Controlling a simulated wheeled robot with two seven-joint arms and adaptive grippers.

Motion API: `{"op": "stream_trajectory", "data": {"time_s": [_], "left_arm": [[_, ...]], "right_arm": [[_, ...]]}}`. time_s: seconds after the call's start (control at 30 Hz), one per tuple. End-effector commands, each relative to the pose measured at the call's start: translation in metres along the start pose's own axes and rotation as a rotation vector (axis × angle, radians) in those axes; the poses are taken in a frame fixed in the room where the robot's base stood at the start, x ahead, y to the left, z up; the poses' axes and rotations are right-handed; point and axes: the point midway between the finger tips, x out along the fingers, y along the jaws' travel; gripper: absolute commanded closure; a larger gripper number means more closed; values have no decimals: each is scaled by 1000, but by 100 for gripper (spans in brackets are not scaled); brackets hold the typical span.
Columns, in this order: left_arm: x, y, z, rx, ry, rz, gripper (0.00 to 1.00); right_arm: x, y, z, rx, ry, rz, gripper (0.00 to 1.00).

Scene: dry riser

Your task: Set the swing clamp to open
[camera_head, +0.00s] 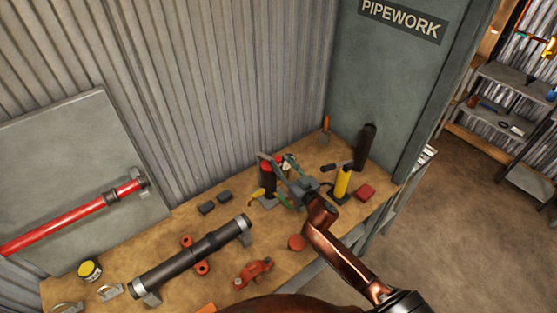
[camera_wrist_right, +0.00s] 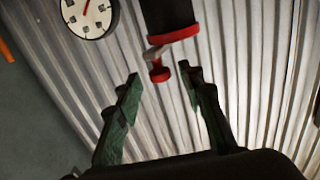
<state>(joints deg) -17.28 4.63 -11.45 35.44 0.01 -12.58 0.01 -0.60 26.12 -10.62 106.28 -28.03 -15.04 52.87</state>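A dark upright cylinder (camera_head: 267,181) with red parts stands on the bench; I take it for the swing clamp, though its label cannot be read. In the right wrist view it is a black body (camera_wrist_right: 168,14) with a red band and a short grey arm ending in a red knob (camera_wrist_right: 160,74). My right gripper (camera_head: 274,181) is beside it. Its green-padded fingers, also in the right wrist view (camera_wrist_right: 159,76), are spread, with the red knob seen between their tips. I see no contact. The gripper and arm partly hide the clamp. My left gripper is not in view.
A round white gauge (camera_wrist_right: 87,14) is close by. A yellow cylinder (camera_head: 343,182) and a tall black cylinder (camera_head: 364,147) stand to the right. A dark pipe (camera_head: 190,258) lies across the bench (camera_head: 185,222). A red coupling (camera_head: 252,273) lies in front. Corrugated wall rises behind.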

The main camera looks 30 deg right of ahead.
Motion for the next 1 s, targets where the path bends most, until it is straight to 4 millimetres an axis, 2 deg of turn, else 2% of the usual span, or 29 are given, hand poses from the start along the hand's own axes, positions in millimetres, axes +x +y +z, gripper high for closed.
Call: {"op": "stream_trajectory", "data": {"time_s": [0.03,0.2,0.4,0.6,0.83,1.0], "left_arm": [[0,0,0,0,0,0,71],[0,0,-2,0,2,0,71],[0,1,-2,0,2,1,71],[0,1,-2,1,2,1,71],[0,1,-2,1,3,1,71],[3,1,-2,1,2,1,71]], "right_arm": [[-12,0,1,3,-2,0,64],[-49,0,1,1,-2,2,64],[-80,0,1,0,-2,1,64],[-92,0,0,0,0,0,64],[-92,0,0,0,0,0,64],[-92,-4,0,-53,-2,-1,75]]}}
